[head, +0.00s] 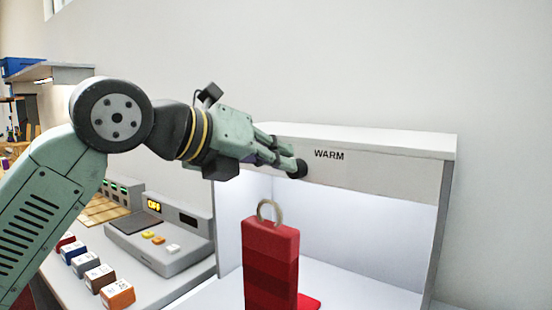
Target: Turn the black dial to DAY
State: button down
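The black dial (299,172) is a small dark round shape on the front upper panel of the white light booth (395,180). It is largely covered by my gripper (292,165), whose fingers reach it from the left. I cannot tell whether the fingers are closed on the dial or only beside it. The word WARM (329,155) is printed just right of the dial. No DAY marking shows; the panel left of the dial is hidden behind my gripper. The dial's pointer is not visible.
A red swatch block (270,260) with a metal ring stands in front of the lit booth opening. A grey device (165,240) with an orange display and several small labelled blocks (100,278) are on the counter at left. The wall above the booth is clear.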

jog(key=shift+d+f, duration=0.15)
jog(key=c, duration=1.8)
grip_release()
jog(key=v, duration=1.2)
